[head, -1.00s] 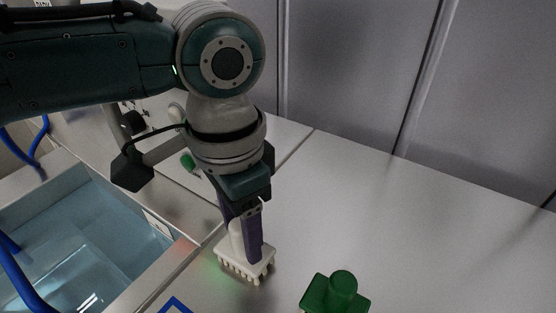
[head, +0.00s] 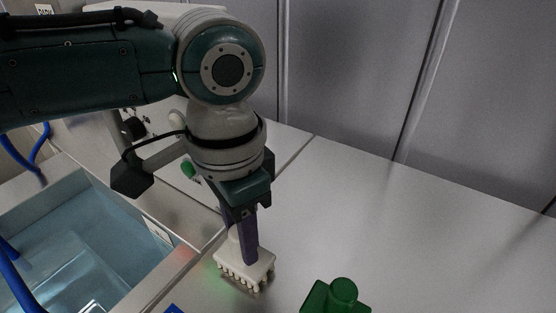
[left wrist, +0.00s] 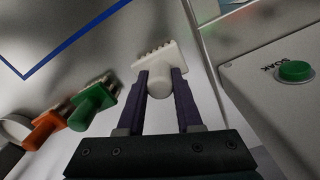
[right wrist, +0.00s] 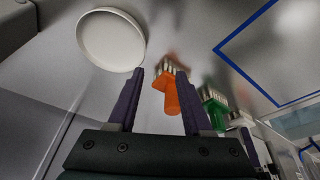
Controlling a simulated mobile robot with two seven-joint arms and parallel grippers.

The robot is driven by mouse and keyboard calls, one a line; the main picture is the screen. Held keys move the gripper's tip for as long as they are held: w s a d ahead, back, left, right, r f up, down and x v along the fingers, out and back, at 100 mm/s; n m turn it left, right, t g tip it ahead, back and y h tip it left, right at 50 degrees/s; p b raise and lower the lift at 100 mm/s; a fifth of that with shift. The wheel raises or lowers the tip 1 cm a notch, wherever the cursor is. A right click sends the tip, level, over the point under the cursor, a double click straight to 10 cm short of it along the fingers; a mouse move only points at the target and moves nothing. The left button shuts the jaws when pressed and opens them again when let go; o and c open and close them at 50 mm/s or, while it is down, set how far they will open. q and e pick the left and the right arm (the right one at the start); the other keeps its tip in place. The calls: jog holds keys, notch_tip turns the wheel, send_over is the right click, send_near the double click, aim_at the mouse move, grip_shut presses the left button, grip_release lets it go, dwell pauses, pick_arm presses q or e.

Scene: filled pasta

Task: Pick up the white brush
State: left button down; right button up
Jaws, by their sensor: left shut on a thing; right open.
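The white brush (head: 243,264) is at the left part of the steel counter in the head view, bristles down. My left gripper (head: 245,240) comes from above and is shut on its handle. In the left wrist view the white brush (left wrist: 158,62) sits between the two purple fingers (left wrist: 160,82). I cannot tell whether its bristles touch the counter. It also shows at the right of the right wrist view (right wrist: 240,120). My right gripper (right wrist: 160,78) is open, with an orange brush (right wrist: 170,95) beyond and between its fingers; it is outside the head view.
A green brush (head: 340,297) stands right of the white one; the orange one is past it. A blue outline (right wrist: 262,60) marks the counter. A round white dish (right wrist: 110,40) lies near the right gripper. A water-filled sink (head: 75,240) is at left. Counter at right is clear.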

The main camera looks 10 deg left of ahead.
pick_arm(q)
notch_tip(320, 180, up, 20)
jog(key=p, duration=0.2)
jog(key=c, duration=1.1)
grip_release()
grip_shut()
jog(key=shift+f, duration=0.1)
